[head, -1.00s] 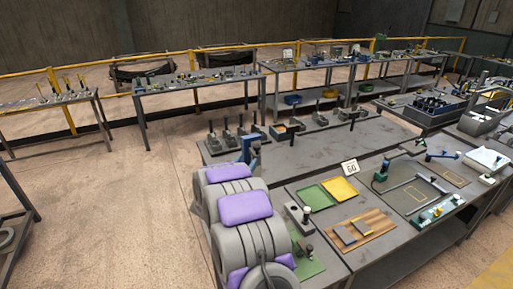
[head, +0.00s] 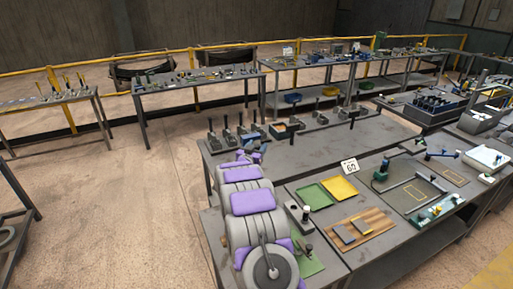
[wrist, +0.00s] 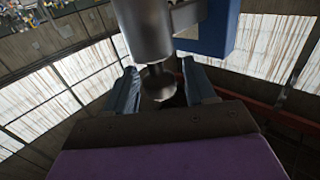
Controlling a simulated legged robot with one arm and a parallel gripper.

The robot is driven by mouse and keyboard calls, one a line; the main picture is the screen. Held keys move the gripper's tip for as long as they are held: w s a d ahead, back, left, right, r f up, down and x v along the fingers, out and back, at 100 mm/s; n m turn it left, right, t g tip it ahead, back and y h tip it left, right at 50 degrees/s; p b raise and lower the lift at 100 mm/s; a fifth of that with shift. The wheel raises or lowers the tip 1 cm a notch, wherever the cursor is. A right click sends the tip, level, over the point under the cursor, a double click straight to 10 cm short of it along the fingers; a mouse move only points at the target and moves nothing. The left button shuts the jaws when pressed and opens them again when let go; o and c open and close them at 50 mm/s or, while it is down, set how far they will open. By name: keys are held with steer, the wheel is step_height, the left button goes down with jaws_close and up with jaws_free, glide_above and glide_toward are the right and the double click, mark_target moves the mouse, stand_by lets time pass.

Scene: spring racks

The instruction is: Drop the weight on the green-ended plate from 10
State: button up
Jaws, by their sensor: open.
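In the wrist view my gripper (wrist: 160,80) is open. Its two blue-grey fingers stand on either side of a round metal knob (wrist: 159,84) at the end of a thick metal cylinder (wrist: 143,28), which seems to be the weight. I cannot tell whether the fingers touch the knob. A blue block (wrist: 216,28) sits beside the cylinder at upper right. I cannot pick out the green-ended plate or a 10 mark.
On the near bench lie a green tray (head: 313,194), a yellow tray (head: 341,187), a wooden board (head: 361,232) and a small white number sign (head: 350,167). Several dark-handled stands (head: 228,130) line the bench behind. Its middle (head: 315,157) is mostly clear. Open floor lies to the left.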

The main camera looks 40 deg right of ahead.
jaws_close()
stand_by(0.5)
